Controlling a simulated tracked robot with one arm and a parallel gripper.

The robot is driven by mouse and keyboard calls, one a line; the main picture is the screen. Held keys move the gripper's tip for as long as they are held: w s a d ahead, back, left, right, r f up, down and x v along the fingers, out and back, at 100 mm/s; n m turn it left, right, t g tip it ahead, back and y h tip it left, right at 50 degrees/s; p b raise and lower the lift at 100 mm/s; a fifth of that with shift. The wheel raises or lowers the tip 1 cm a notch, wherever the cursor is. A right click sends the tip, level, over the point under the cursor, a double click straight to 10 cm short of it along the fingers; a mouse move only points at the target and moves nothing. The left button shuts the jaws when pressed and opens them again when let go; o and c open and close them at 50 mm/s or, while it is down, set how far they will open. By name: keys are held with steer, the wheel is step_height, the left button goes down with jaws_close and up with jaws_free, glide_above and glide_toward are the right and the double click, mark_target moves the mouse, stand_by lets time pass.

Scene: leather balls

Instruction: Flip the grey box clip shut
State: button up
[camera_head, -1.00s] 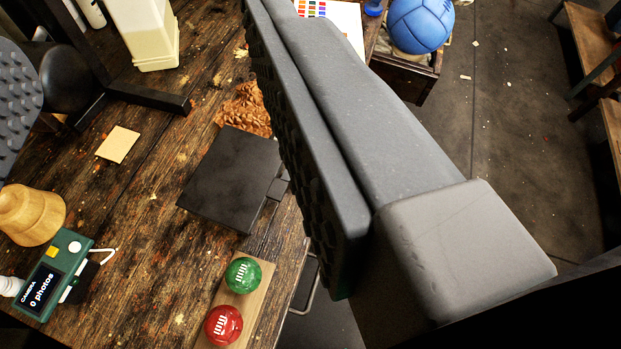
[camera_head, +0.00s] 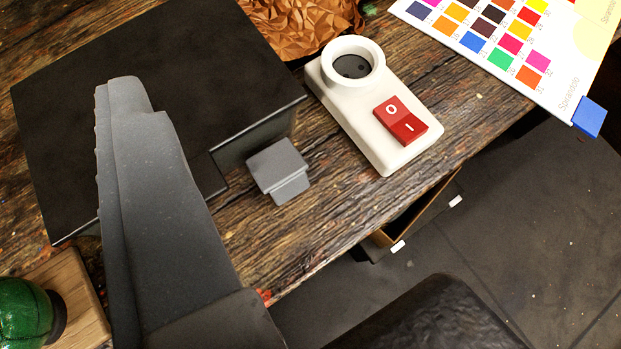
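The grey clip (camera_head: 278,168) is a small block with a stepped lower end. It juts out from the front side of the flat dark box (camera_head: 225,60), over the wood table, and looks swung out rather than flat against the box. One grey finger of my gripper (camera_head: 150,180) rises across the left half of the view, its ridged side facing left. It covers part of the box and stands left of the clip, with a visible gap between. The other finger is out of view. No finger or object lies against the ridged side, so my gripper looks open and empty.
A white switch unit (camera_head: 385,155) with a red rocker stands right of the clip. A colour chart (camera_head: 590,25) lies at top right, brown crumpled material (camera_head: 310,25) behind. A green ball (camera_head: 22,312) sits on a wood block at lower left. The table edge runs diagonally below the clip.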

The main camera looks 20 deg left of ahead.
steer(key=d+f+n+t+y+b, duration=0.1)
steer(key=d+f+n+y+b, duration=0.15)
steer(key=d+f, duration=0.65)
steer(key=t+y, duration=0.1)
steer(key=t, duration=0.1)
glide_toward(291, 190)
steer(key=shift+n, duration=0.25)
steer(key=b+x, duration=0.3)
steer(key=x, duration=0.4)
steer(key=shift+w+a, duration=0.2)
steer(key=shift+a, duration=0.1)
